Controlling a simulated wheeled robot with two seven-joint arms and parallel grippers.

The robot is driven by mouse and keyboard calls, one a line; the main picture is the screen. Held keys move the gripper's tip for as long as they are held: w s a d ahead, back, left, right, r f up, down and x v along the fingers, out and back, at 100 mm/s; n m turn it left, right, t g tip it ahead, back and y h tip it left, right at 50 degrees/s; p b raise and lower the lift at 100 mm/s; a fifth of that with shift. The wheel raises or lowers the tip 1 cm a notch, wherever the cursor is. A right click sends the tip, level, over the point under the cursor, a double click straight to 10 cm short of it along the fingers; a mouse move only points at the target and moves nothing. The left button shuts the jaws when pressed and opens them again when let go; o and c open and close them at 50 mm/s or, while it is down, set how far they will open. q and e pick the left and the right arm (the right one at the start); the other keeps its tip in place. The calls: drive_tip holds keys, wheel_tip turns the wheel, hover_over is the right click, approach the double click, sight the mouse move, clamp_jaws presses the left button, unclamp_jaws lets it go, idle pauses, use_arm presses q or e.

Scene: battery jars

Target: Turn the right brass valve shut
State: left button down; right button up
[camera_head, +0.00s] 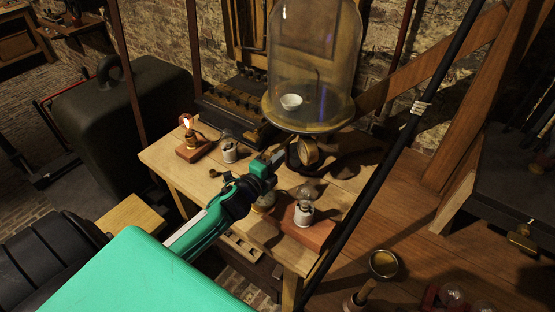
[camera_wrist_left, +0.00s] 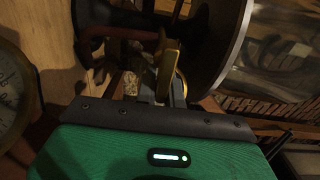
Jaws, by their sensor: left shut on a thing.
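The bell jar (camera_head: 310,75) stands on its round base at the back of the wooden table. My left gripper (camera_head: 281,153) reaches in from the left, just below the front of that base. In the left wrist view its fingers (camera_wrist_left: 160,97) are shut on a brass valve handle (camera_wrist_left: 168,72), which stands upright between them under the dark round rim (camera_wrist_left: 232,45). In the head view the valve is hidden by the gripper or too small to tell. A brass gauge (camera_head: 308,152) sits right beside the gripper; its dial (camera_wrist_left: 12,95) shows at the left wrist view's left edge. My right gripper is not in view.
Small lamps on wooden blocks stand on the table: a lit one (camera_head: 188,130) at the left, another (camera_head: 304,212) in front of the gripper. A white-based jar (camera_head: 229,150) stands near the left one. A dark slotted rack (camera_head: 235,108) lies behind. The table's left front corner looks clear.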

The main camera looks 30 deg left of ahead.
idle(0.5)
use_arm(q)
drive_tip(key=c, duration=1.5)
unclamp_jaws()
drive_tip(key=shift+s+f, duration=0.15)
drive_tip(key=shift+s, duration=0.5)
drive_tip(key=s+a+b, duration=0.1)
drive_tip(key=s+b, duration=0.2)
drive_tip(key=s, duration=0.9)
drive_tip(key=shift+s, duration=0.25)
